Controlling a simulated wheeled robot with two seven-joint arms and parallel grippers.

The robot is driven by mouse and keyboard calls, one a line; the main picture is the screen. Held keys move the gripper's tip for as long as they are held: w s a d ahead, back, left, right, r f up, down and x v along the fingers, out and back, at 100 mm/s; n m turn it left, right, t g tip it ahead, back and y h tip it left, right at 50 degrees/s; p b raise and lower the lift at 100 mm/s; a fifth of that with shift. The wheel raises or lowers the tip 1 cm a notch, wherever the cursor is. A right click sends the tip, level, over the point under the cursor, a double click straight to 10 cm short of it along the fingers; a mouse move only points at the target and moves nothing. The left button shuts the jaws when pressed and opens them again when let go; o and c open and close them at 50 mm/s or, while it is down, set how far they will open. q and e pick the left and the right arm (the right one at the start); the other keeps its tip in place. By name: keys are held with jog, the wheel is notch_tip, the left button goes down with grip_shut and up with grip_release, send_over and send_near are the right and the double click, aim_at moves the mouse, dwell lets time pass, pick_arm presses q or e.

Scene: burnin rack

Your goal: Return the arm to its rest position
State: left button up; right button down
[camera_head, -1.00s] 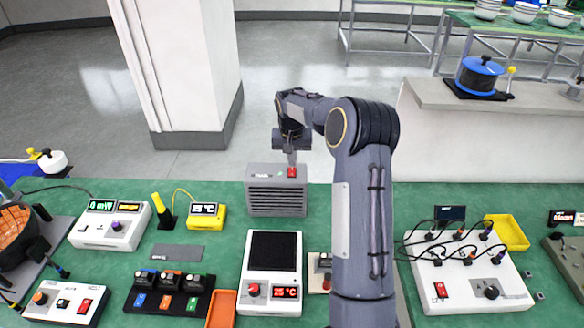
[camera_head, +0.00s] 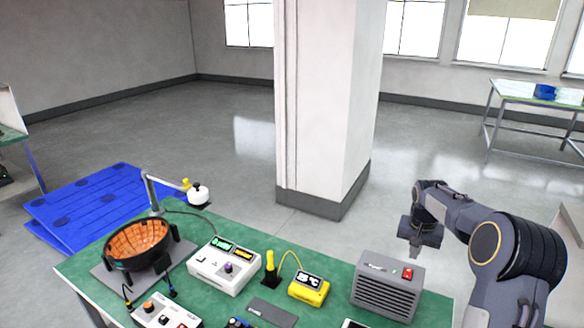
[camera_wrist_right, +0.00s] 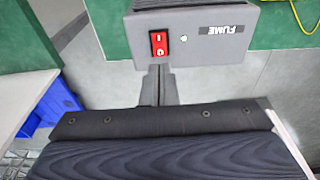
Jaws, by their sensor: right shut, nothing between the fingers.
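My right arm comes in from the lower right in the head view. In the right wrist view the closed fingers (camera_wrist_right: 158,72) show as a narrow dark strip just below the box's red rocker switch (camera_wrist_right: 159,45). The fume box (camera_wrist_right: 215,40) fills the top of that view, with a small green light beside the switch. I cannot tell whether the fingers touch the box. My left gripper is not in view.
The green bench (camera_head: 225,292) holds a white meter (camera_head: 222,268), a yellow thermometer unit (camera_head: 309,290) and an orange-lined bowl (camera_head: 140,245). A white pillar (camera_head: 325,100) stands behind. Blue pallets (camera_head: 75,205) lie on the floor at left.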

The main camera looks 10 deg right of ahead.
jog(key=s+a+r+n+t+y+b, duration=0.1)
jog(key=s+a+r+n+t+y, duration=0.15)
jog(key=s+a+r, duration=0.9)
jog(key=s+a+f+n+t+y, duration=0.1)
jog(key=s+a+f+n, duration=0.1)
jog(key=s+a, duration=0.5)
jog(key=s+a+f+n+y+b, duration=0.1)
jog(key=s+a+f, duration=0.3)
jog(key=s, duration=0.9)
jog(key=a+n, duration=0.1)
jog(key=a, duration=0.2)
jog(key=shift+s+a+t, duration=0.35)
jog(key=shift+s+a, duration=0.05)
jog(key=shift+f+y, duration=0.1)
jog(key=shift+y, duration=0.15)
